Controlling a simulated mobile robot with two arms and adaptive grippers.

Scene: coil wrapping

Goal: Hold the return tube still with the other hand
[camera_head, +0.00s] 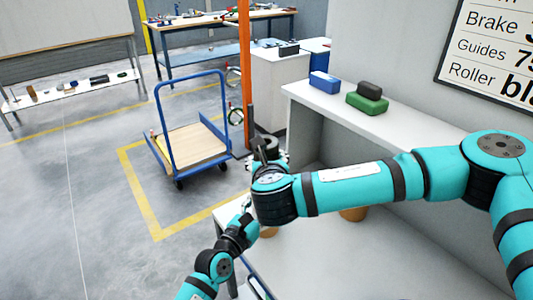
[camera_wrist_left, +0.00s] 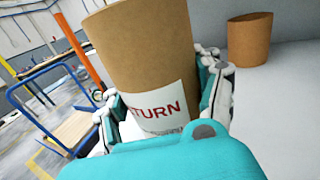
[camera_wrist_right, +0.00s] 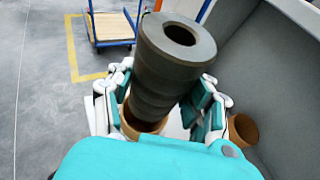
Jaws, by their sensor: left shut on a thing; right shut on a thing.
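The return tube (camera_wrist_left: 145,45) is a brown cardboard cylinder with a white label reading "…TURN" in red. In the left wrist view my left gripper (camera_wrist_left: 163,100) is shut on it, one finger on each side. In the head view this gripper (camera_head: 247,208) is mostly hidden by my right arm. My right gripper (camera_wrist_right: 163,92) is shut on a dark grey, ribbed roll (camera_wrist_right: 165,65) with a hole in its end. The roll's far end overlaps the mouth of a brown tube (camera_wrist_right: 130,125); I cannot tell whether it is inside. The roll also shows in the head view (camera_head: 268,148).
Another brown tube (camera_wrist_left: 249,40) stands apart on the white surface, by the grey wall. A shelf (camera_head: 335,112) above holds a blue box (camera_head: 324,82) and a green box (camera_head: 367,102). A blue cart (camera_head: 190,140) stands on the floor beyond, near an orange post (camera_head: 245,70).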

